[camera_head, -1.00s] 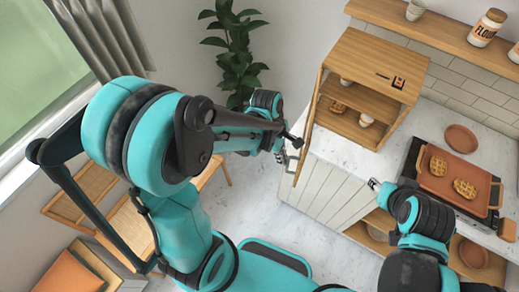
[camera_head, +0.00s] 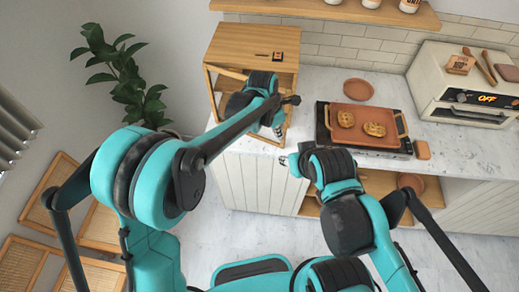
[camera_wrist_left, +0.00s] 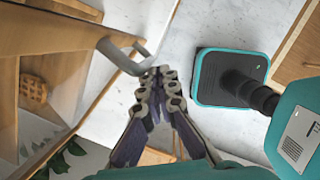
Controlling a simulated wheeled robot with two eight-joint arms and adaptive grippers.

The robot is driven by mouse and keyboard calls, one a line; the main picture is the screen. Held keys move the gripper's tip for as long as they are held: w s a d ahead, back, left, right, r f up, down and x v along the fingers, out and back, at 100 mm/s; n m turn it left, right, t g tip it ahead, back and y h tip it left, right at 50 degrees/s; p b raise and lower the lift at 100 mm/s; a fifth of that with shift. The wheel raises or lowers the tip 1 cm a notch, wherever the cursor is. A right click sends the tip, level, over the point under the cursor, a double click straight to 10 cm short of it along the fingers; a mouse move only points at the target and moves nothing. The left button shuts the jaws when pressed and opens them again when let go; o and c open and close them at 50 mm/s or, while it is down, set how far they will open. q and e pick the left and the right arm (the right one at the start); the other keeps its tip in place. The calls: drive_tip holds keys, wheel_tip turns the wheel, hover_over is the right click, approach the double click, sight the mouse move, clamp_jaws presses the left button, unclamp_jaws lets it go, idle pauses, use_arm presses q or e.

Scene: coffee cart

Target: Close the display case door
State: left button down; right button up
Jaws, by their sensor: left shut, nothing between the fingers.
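The wooden display case (camera_head: 262,38) stands at the counter's left end in the head view. In the left wrist view the grey door handle (camera_wrist_left: 124,62) is just beyond my fingertips, and a waffle (camera_wrist_left: 33,92) shows on a shelf. My left gripper (camera_head: 278,130) is shut and empty in front of the case; its fingers (camera_wrist_left: 158,85) meet near the handle. My right gripper (camera_head: 286,162) is by the counter's front edge, its jaws unclear.
A griddle with a brown tray (camera_head: 365,138) and two waffles stands right of the case. A plate (camera_head: 358,89) lies behind it. A toaster oven (camera_head: 465,85) stands at the far right. A plant (camera_head: 125,80) is at the left. The floor in front of the counter is clear.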

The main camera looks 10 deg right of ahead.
use_arm(q)
drive_tip(key=w+d, duration=0.6)
drive_tip(key=w, duration=0.2)
drive_tip(key=shift+w+d, duration=0.2)
drive_tip(key=shift+d, duration=0.05)
drive_tip(key=shift+a, duration=0.1)
